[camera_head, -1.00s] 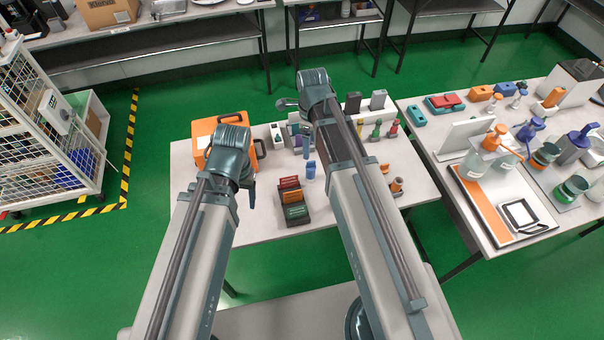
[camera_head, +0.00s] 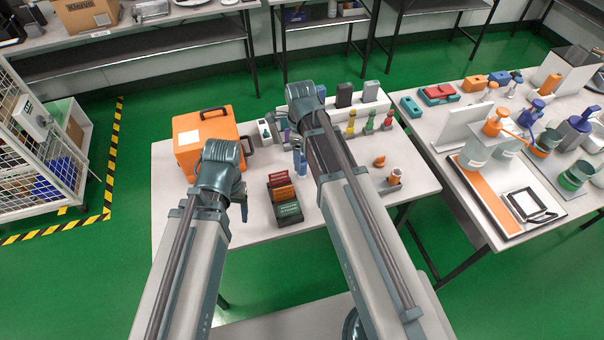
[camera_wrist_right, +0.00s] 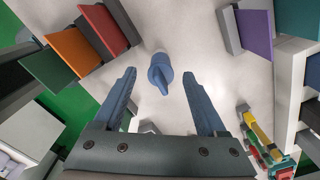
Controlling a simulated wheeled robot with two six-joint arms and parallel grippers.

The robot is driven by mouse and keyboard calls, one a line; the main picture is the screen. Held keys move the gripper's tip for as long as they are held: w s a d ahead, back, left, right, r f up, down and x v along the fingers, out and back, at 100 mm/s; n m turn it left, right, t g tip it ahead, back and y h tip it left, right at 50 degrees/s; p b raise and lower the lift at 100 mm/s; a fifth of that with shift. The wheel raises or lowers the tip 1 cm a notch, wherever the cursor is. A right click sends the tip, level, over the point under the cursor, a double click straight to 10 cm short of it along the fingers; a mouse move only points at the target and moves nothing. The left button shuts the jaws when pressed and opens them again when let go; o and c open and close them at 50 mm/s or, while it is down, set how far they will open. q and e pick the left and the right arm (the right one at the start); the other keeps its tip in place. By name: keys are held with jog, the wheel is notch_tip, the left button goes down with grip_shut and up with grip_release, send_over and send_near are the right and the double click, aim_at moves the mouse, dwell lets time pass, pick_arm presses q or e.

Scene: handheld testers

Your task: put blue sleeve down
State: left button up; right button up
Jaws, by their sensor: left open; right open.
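A small blue piece (camera_head: 300,163), which I take for the blue sleeve, stands on the white table to the right of the rack of coloured sleeves. In the right wrist view the blue piece (camera_wrist_right: 160,72) shows a rounded body with a pointed part, at the level of the fingertips. My right gripper (camera_wrist_right: 160,84) is open, with clear gaps between both fingers and the blue piece. In the head view my right arm hides most of that gripper. My left gripper (camera_head: 243,207) hangs left of the rack, mostly hidden by its own arm, and holds nothing visible.
A dark rack (camera_head: 288,212) holds red, orange and green sleeves close by. An orange case (camera_head: 208,135) stands at the back left. A purple piece (camera_wrist_right: 253,32) and coloured bottles (camera_head: 369,124) stand further right. Bare table (camera_head: 325,222) lies in front.

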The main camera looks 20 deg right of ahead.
aim_at(302, 169)
pick_arm(q)
notch_tip(302, 169, down, 5)
jog(key=b, duration=0.5)
jog(key=shift+f, duration=0.15)
pick_arm(e)
notch_tip(302, 169, down, 5)
jog(key=shift+d+f, duration=0.15)
jog(key=shift+c, duration=0.2)
grip_shut()
dwell(0.6)
